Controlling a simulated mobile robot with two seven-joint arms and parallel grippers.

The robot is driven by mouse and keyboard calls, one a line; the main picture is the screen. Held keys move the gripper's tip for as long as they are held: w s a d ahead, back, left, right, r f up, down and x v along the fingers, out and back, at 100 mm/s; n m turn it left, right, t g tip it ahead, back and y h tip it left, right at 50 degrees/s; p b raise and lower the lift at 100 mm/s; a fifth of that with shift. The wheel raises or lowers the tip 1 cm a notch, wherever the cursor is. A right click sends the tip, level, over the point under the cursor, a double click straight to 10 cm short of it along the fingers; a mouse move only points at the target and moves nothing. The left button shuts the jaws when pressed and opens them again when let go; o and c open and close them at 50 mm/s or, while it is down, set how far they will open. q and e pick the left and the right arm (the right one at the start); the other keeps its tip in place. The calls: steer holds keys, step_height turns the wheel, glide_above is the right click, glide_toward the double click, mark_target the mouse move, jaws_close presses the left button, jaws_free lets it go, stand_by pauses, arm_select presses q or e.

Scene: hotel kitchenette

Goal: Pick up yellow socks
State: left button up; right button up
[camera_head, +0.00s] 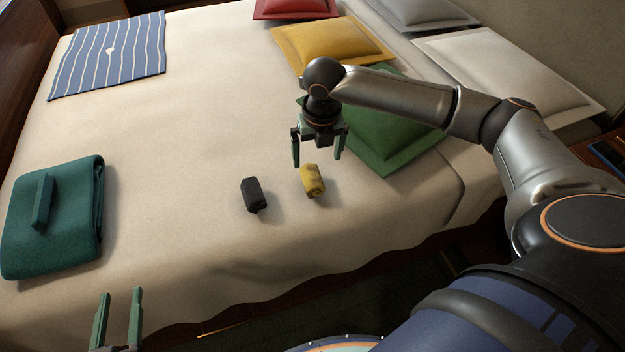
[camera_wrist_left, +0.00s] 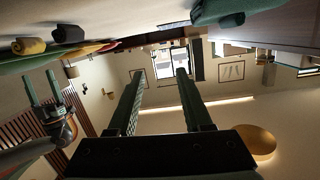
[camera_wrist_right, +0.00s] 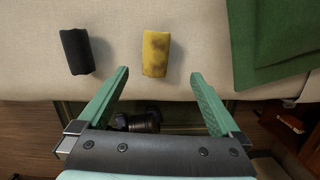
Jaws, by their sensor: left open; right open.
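The yellow socks (camera_head: 313,181), a small rolled bundle with darker patches, lie on the cream bed cover (camera_head: 190,225). My right gripper (camera_head: 317,154) is open and empty above and just behind them. In the right wrist view, the yellow socks (camera_wrist_right: 156,53) show between and beyond the open fingertips (camera_wrist_right: 160,76), apart from both fingers. The yellow socks also show at the upper left of the left wrist view (camera_wrist_left: 28,46). My left gripper (camera_head: 118,294) is open and empty, low at the left near the bed's front edge.
A black rolled bundle (camera_head: 254,194) lies left of the yellow socks. A green pillow (camera_head: 385,132) is close behind my right gripper, with a yellow pillow (camera_head: 330,45) farther back. A folded teal cloth (camera_head: 75,215) lies at the left.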

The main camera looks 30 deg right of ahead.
mark_target(314, 174)
steer(key=f+b, duration=0.1)
steer(key=f, duration=0.2)
steer(key=shift+w+d+f, duration=0.1)
steer(key=shift+w+f, duration=0.2)
steer(key=shift+f, duration=0.25)
steer(key=f+b, duration=0.1)
steer(key=f, duration=0.1)
steer(key=w+f+b, duration=0.1)
steer(key=f, duration=0.1)
steer(key=shift+f, duration=0.4)
arm_select(q)
steer(key=s+r+m+t+h, duration=0.2)
steer(key=r+m+t+h, duration=0.1)
steer(key=r, duration=0.7)
steer(key=s+d+r+m+t+h, duration=0.1)
steer(key=s+r+m+t+h, duration=0.1)
steer(key=r, duration=0.8)
steer(key=m+t+h, duration=0.1)
steer(key=t+h, duration=0.1)
steer(key=shift+d+h, duration=0.2)
steer(key=shift+h, duration=0.1)
steer(key=shift+w, duration=0.1)
arm_select(e)
steer(key=c, duration=1.4)
